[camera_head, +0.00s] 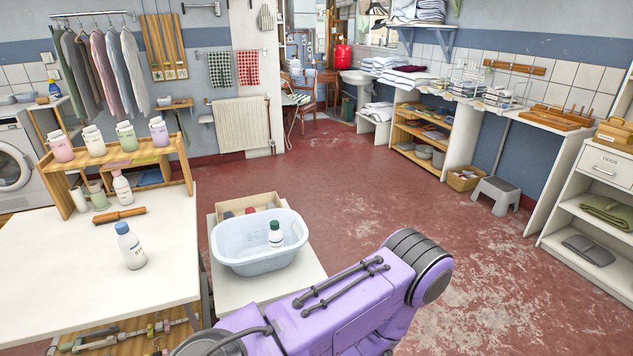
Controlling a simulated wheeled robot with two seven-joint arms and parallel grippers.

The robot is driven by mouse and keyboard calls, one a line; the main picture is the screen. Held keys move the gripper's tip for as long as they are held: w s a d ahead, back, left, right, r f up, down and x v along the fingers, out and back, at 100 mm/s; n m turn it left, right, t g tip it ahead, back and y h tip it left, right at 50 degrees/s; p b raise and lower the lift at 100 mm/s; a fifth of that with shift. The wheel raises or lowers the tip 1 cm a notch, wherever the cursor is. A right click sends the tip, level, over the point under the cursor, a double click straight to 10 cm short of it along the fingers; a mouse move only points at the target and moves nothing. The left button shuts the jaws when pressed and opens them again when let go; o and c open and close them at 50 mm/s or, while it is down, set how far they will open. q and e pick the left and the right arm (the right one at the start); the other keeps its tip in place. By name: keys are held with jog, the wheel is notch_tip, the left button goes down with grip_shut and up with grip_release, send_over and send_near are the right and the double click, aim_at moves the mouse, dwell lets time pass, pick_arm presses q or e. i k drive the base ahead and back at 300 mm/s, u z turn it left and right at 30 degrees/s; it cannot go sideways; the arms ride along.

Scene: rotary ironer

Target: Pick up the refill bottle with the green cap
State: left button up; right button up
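The refill bottle with the green cap (276,238) is white with a dark green cap. It stands upright, or nearly so, inside a pale blue plastic basin (240,262), toward its right side. The basin's near wall hides the bottle's foot. The basin stands on a low white table (228,296). A purple arm link of mine crosses the lower middle of the view, in front of the table's near right part. Neither of my grippers shows in this view.
A wooden box (262,201) is behind the basin. Red floor (400,190) is open to the right.

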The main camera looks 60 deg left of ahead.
aim_at(276, 239)
jog(key=u, duration=0.15)
jog(key=i, duration=1.35)
jog(key=u, duration=1.1)
jog(key=i, duration=0.8)
jog(key=u, duration=0.9)
